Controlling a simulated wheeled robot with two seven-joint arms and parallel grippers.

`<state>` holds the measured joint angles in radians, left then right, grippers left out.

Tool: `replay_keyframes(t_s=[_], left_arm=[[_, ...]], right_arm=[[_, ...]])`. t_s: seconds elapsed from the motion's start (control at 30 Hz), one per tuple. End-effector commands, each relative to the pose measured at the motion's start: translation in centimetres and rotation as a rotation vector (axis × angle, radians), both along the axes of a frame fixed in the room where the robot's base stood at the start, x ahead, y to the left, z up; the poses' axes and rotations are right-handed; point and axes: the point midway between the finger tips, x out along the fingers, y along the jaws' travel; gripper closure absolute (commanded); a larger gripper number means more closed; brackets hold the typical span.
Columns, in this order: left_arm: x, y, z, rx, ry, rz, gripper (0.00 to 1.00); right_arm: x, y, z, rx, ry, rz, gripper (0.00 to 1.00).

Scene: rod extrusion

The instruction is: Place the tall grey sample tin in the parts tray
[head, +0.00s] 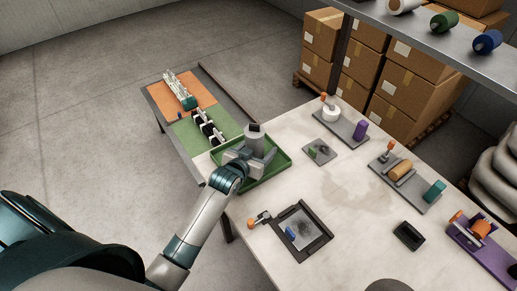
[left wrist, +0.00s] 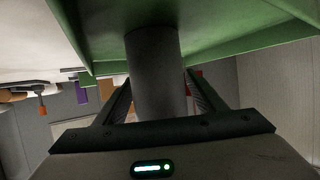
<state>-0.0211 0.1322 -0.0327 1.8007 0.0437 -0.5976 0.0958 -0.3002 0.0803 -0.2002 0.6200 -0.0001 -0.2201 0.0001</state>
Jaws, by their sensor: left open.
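The tall grey sample tin (head: 255,134) stands roughly upright within the green parts tray (head: 284,163) at the table's left corner. My left gripper (head: 247,155) reaches over the tray's near side and is at the tin. In the left wrist view the grey tin (left wrist: 155,65) lies between the two fingers of my left gripper (left wrist: 160,92), which are open around it. The tin's end meets the green tray floor (left wrist: 215,25) there; whether it fully rests on it is hard to tell. My right gripper is not in view.
A small grey plate (head: 320,152) lies right of the tray. A dark frame (head: 318,232) lies in front, and a black dish (head: 409,235) stands farther right. Fixtures line the table's far right side. A low table (head: 190,128) with orange and green mats adjoins on the left.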

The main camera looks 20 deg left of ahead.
Motion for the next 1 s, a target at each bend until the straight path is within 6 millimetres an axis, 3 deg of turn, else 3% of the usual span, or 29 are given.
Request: replay_keyframes(t_s=[0.13,0.37,1.0], left_arm=[[0.0,0.0,0.4,0.0,-0.001,0.0,0.36],[-1.8,0.0,0.8,0.0,0.0,0.0,0.36],[-10.4,0.1,4.5,0.0,-0.001,0.0,0.36]], right_arm=[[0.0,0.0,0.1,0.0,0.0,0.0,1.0],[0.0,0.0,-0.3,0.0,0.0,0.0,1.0],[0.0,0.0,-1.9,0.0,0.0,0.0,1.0]])
